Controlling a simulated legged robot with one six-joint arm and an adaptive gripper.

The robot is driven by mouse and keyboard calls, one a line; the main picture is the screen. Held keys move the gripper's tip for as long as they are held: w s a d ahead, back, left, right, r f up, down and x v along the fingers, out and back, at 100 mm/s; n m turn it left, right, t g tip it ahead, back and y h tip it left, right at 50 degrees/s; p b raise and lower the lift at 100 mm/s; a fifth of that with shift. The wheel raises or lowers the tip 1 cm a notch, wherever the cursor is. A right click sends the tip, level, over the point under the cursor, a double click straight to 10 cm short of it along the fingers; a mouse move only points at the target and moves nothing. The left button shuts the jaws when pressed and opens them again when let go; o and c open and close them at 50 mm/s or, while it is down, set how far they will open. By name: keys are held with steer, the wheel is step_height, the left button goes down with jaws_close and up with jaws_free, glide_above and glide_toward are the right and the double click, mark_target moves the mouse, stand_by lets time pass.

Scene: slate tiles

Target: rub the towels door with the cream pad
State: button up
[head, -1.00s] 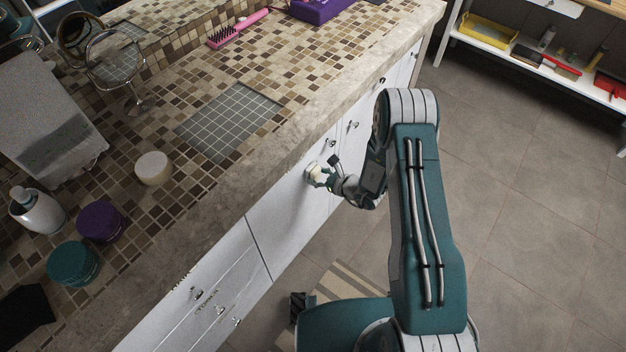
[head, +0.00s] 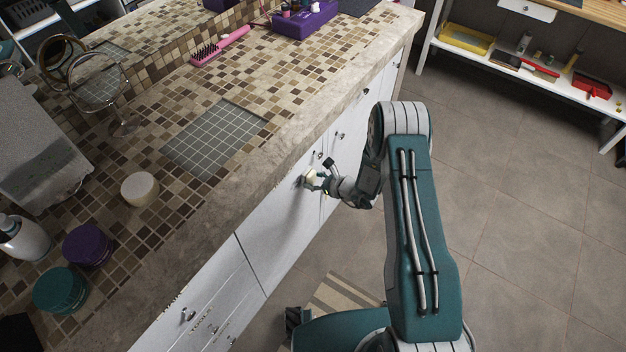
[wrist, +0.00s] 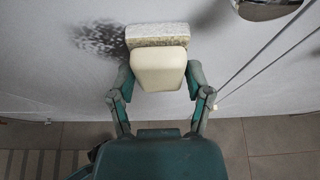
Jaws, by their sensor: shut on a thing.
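My gripper (wrist: 160,85) is shut on the cream pad (wrist: 158,68), with one finger on each side of it. The pad has a smooth cream back and a speckled grey-white face layer. In the wrist view its face is against or very close to the white door (wrist: 50,70). A dark, blotchy smudge (wrist: 98,38) is on the door just left of the pad. In the head view the pad (head: 311,179) and my gripper (head: 321,180) are at the white cabinet front (head: 275,225), below the counter edge. I cannot read a towels label.
A tiled counter (head: 225,90) with a stone edge overhangs the doors. A rounded metal knob (wrist: 265,5) is right of the pad, near a door seam. Jars, a mirror and a pink brush (head: 220,45) stand on the counter. The tiled floor (head: 530,190) at right is clear.

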mark_target(291, 193)
steer(key=shift+s+a+r, duration=0.1)
steer(key=shift+s+a, duration=1.1)
steer(key=shift+s, duration=0.3)
steer(key=shift+s+a, duration=1.2)
steer(key=shift+s, duration=0.25)
steer(key=shift+d+r, duration=0.1)
steer(key=shift+r, duration=0.2)
steer(key=shift+w+d, duration=0.8)
steer(key=shift+w, duration=0.25)
steer(key=shift+w+d, duration=0.85)
steer(key=shift+w, duration=0.2)
steer(key=shift+w+d, duration=0.8)
steer(key=shift+w, duration=0.25)
steer(key=shift+a, duration=0.1)
steer(key=shift+s+a, duration=0.8)
steer(key=shift+s, duration=0.25)
steer(key=shift+s+a, duration=0.8)
steer(key=shift+s, duration=0.25)
steer(key=shift+s+a, duration=0.8)
steer(key=shift+s, duration=0.25)
steer(key=s+d, duration=0.3)
steer(key=d, duration=0.2)
steer(key=shift+s, duration=0.35)
